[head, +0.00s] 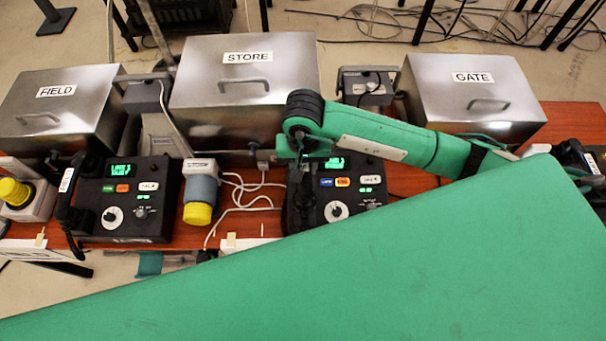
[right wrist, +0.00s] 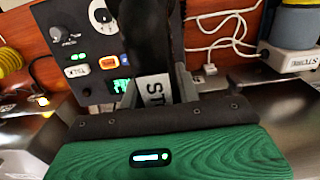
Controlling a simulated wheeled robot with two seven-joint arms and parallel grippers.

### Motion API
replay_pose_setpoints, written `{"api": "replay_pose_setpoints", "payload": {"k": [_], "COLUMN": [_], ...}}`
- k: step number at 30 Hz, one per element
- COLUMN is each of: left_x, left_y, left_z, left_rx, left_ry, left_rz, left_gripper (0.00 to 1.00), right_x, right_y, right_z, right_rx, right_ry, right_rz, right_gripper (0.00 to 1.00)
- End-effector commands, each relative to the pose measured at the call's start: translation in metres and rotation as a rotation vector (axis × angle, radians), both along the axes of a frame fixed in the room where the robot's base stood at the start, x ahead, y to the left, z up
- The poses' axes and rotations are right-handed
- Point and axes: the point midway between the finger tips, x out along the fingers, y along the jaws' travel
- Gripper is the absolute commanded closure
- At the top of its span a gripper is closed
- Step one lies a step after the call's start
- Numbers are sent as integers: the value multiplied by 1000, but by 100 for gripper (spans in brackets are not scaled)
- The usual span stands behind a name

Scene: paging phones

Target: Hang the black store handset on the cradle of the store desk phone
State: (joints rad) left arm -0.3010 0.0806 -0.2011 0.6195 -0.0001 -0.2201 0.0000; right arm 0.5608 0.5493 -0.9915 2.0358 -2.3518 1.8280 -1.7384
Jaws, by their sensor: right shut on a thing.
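The store desk phone (head: 352,188) sits on the wooden table, its green display lit, partly hidden by my arm. Its panel (right wrist: 90,40) also shows in the right wrist view. The black store handset (head: 299,205) is upright along the phone's left side in the head view. In the right wrist view the handset (right wrist: 153,35) has a white label starting "ST". My right gripper (right wrist: 155,88) is shut on the handset near that label. In the head view the gripper (head: 297,165) is above the phone's left side. The cradle is hidden, so I cannot tell whether the handset touches it. My left gripper is out of view.
Metal boxes labelled FIELD (head: 55,110), STORE (head: 245,85) and GATE (head: 475,85) stand behind. The field phone (head: 125,200) with its black handset (head: 70,190) is on the left. A grey and yellow beacon labelled STORE (head: 200,190) and white cables (head: 240,190) lie between the phones.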

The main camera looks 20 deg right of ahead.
Motion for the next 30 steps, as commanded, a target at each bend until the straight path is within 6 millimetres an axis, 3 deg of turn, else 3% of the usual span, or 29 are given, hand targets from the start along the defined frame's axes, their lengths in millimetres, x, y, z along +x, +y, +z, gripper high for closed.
{"api": "replay_pose_setpoints", "payload": {"k": [3, 11, 18, 29, 30], "left_x": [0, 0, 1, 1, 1], "left_y": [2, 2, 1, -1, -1], "left_z": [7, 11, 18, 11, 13], "left_rx": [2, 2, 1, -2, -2], "left_ry": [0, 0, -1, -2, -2], "left_rz": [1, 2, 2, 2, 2], "left_gripper": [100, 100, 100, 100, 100], "right_x": [-1, 0, 0, 1, 0], "right_y": [0, 0, 0, 0, 0], "right_z": [-19, -39, -69, -75, -73], "right_rx": [1, 0, 1, 0, 1], "right_ry": [2, 0, -1, -2, -1], "right_rz": [-1, -1, -1, 0, 0], "right_gripper": [97, 97, 97, 97, 62]}}
